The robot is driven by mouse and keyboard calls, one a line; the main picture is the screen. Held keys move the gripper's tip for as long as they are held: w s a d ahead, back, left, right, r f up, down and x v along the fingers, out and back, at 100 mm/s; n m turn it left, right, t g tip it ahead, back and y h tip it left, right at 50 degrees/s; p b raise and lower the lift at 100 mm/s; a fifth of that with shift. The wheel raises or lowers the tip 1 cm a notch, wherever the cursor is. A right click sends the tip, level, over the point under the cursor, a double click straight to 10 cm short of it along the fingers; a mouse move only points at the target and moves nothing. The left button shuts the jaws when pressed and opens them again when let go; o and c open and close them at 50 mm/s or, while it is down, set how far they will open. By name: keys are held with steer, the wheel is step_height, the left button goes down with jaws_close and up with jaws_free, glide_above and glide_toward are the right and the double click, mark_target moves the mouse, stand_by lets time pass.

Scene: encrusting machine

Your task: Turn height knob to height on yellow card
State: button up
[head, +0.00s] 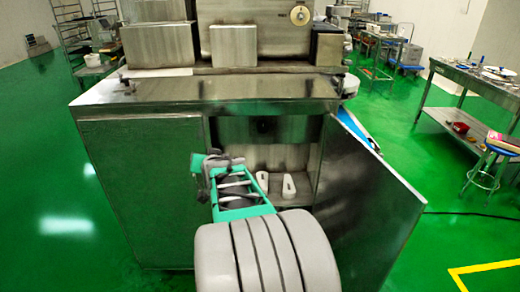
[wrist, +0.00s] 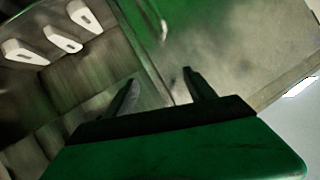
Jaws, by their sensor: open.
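The encrusting machine (head: 200,105) is a large steel cabinet in the middle of the head view. A round brass-coloured disc (head: 300,15) sits on its upper front; I cannot tell whether it is the height knob. No yellow card can be made out in either view. My gripper (head: 212,168) is low in front of the open cabinet, well below the disc. In the wrist view, its two dark fingers (wrist: 160,78) stand apart with nothing between them.
The cabinet door (head: 365,205) hangs open on the right. Slotted white pieces (head: 289,185) stand inside the cabinet, and three show in the wrist view (wrist: 62,38). A steel table (head: 480,80) is at far right. Green floor lies clear on the left.

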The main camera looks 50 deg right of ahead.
steer(key=s+d+f+m+h+b, duration=0.2)
steer(key=s+d+m+h, duration=0.1)
steer(key=d, duration=0.8)
steer(key=m+h, duration=0.2)
steer(key=h, duration=0.2)
glide_toward(263, 129)
steer(key=f, duration=0.1)
steer(key=shift+m+t, duration=0.3)
steer(key=x, duration=0.8)
steer(key=shift+w+d+r+b, duration=0.15)
steer(key=shift+d+r+b, duration=0.15)
steer(key=shift+c, duration=0.4)
steer(key=c, duration=1.3)
